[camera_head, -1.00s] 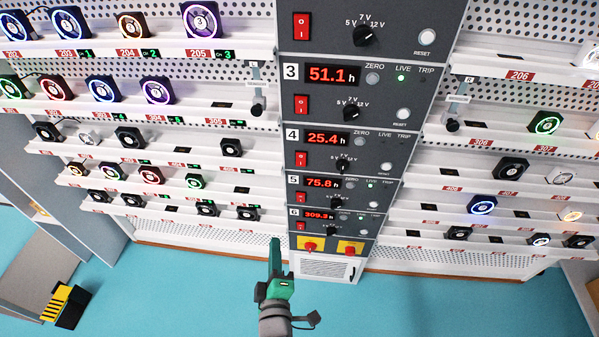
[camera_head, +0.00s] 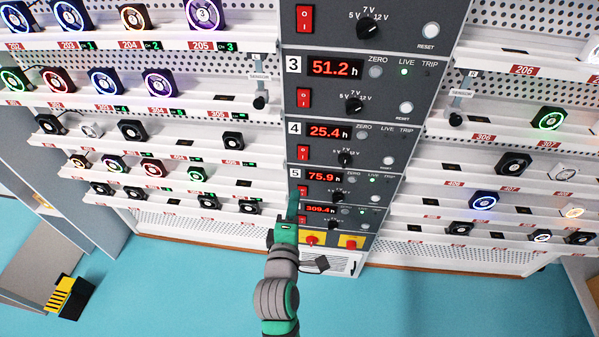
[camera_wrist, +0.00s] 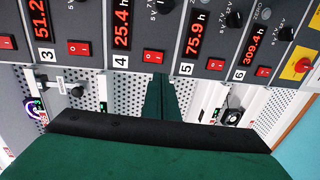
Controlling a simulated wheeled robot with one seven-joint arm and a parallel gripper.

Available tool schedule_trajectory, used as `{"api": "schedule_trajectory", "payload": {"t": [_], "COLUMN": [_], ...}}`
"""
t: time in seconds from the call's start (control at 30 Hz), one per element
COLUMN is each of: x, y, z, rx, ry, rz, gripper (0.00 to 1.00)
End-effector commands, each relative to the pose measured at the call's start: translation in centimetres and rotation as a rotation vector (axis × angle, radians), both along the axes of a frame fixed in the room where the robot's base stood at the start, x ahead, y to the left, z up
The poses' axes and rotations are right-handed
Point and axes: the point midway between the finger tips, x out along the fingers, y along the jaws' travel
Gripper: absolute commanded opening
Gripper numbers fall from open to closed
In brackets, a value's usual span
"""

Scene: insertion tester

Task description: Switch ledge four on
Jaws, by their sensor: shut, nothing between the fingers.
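The ledge four panel, labelled 4 (camera_head: 294,128), shows 25.4 h in red. Its red rocker switch (camera_head: 303,152) is at its lower left, and its LIVE lamp looks dark. My gripper (camera_head: 293,200) is shut and empty, pointing up along the column's left edge below that switch, in front of the lower panels. In the wrist view, the closed fingertips (camera_wrist: 160,82) point at the panel four switch (camera_wrist: 153,56), just short of it in the picture. Whether they touch is not clear. The rocker's position is too small to tell.
Red switches of panel three (camera_wrist: 78,48) and panel five (camera_wrist: 215,65) flank it closely. Panels three and five show green LIVE lamps. Yellow plates with red buttons (camera_head: 312,240) sit at the column's foot.

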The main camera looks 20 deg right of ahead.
Motion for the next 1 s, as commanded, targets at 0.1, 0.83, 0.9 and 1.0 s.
{"api": "schedule_trajectory", "payload": {"t": [0.1, 0.83, 0.9, 1.0], "x": [0.7, 10.8, 11.2, 11.6], "y": [-0.6, -6.6, -6.9, -7.1], "z": [0.0, -1.5, -1.6, -1.6], "rx": [-0.001, 0.000, 0.000, 0.001], "ry": [-0.002, -0.001, -0.001, -0.001], "rz": [-0.003, 0.000, 0.000, 0.000], "gripper": [0.00, 0.00, 0.00, 0.00]}}
